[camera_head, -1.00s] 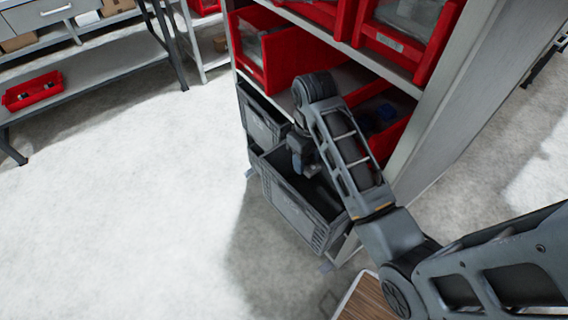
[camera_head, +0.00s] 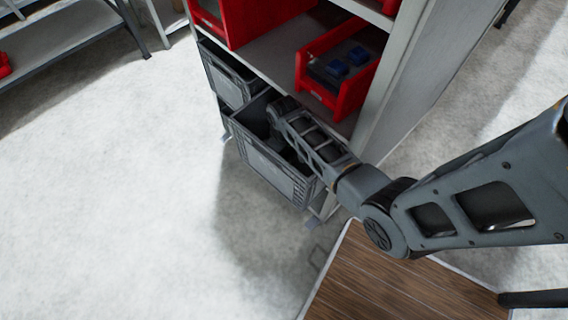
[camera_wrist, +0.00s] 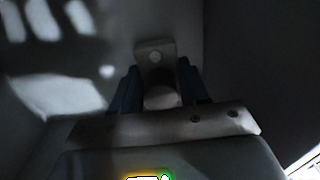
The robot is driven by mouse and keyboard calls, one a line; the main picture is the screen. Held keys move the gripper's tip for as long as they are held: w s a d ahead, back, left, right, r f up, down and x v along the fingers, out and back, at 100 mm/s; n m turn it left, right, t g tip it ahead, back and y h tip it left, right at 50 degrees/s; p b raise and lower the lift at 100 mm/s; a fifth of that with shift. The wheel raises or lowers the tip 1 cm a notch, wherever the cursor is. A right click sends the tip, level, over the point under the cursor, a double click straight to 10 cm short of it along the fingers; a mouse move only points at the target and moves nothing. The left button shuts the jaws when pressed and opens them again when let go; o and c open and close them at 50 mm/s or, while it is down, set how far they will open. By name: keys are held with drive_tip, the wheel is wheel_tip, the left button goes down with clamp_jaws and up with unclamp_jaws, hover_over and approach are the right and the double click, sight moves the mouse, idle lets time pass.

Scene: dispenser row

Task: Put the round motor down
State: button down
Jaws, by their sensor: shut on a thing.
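The round motor (camera_wrist: 160,97) shows in the wrist view as a pale rounded body with a metal tab that has a hole. My gripper (camera_wrist: 157,82) is shut on it, with a dark finger on each side. In the head view my arm reaches down into the pulled-out grey crate (camera_head: 258,166) at the bottom of the shelf unit. The gripper and the motor are hidden there by the arm and the crate. Dark crate walls surround the motor in the wrist view. I cannot tell if the motor touches the crate floor.
A second grey crate (camera_head: 222,78) sits beside it, farther back. A red bin (camera_head: 349,103) with blue parts (camera_head: 350,62) stands on the shelf above. The shelf unit's side panel (camera_head: 425,70) rises close to my arm. Open floor lies to the left.

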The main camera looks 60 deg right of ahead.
drive_tip(key=shift+f+b, duration=0.55)
drive_tip(key=shift+f, duration=2)
drive_tip(key=shift+f, duration=0.15)
drive_tip(key=c, duration=0.6)
unclamp_jaws()
drive_tip(key=shift+o, duration=0.2)
wheel_tip(320, 180, up, 12)
drive_tip(key=shift+r+p, duration=0.15)
drive_tip(key=shift+p, duration=1.1)
